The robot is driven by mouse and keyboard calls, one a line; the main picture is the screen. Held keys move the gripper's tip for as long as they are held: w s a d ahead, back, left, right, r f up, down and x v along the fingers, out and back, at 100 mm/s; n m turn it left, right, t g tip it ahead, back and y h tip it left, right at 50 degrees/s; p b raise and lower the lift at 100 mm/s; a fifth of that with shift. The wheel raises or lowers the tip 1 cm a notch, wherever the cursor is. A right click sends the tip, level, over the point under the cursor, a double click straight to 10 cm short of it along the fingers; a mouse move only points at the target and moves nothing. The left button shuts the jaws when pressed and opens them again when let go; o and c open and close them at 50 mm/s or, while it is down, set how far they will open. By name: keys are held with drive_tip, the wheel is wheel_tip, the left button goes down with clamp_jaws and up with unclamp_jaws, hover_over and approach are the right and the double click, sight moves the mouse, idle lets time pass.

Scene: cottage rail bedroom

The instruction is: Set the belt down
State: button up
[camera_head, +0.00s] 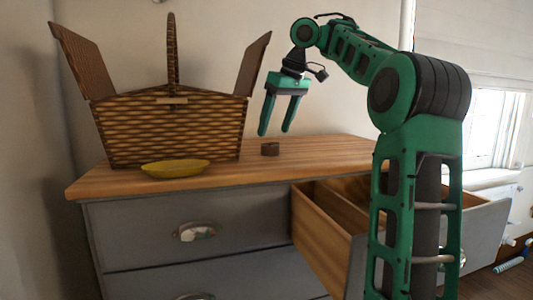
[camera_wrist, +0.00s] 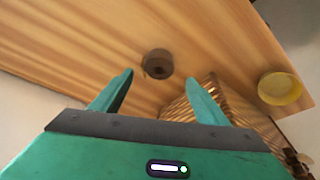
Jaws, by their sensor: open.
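The belt (camera_head: 270,149) looks like a small dark brown coil and rests on the wooden dresser top (camera_head: 310,148), right of the wicker basket. It also shows in the wrist view (camera_wrist: 158,64), apart from the fingers and beyond their tips. My gripper (camera_head: 275,131) is open and empty, pointing down above the dresser top. In the head view its fingertips are a little above and to the left of the belt. The two green fingers also show in the wrist view (camera_wrist: 160,75), spread apart with nothing between them.
A wicker basket (camera_head: 172,130) with raised lids and a tall handle stands on the left of the dresser top. A yellow dish (camera_head: 175,168) lies in front of it. An open drawer (camera_head: 325,225) juts out below on the right. The dresser top right of the belt is clear.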

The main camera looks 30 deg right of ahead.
sight(268, 144)
drive_tip(key=shift+f, duration=0.3)
drive_tip(key=shift+w+f, duration=0.1)
drive_tip(key=shift+x, duration=1.95)
drive_tip(key=shift+w+f, duration=0.2)
drive_tip(key=shift+f, duration=0.2)
drive_tip(key=c, duration=1.3)
drive_tip(key=shift+c, duration=0.2)
drive_tip(key=shift+a+r, duration=0.1)
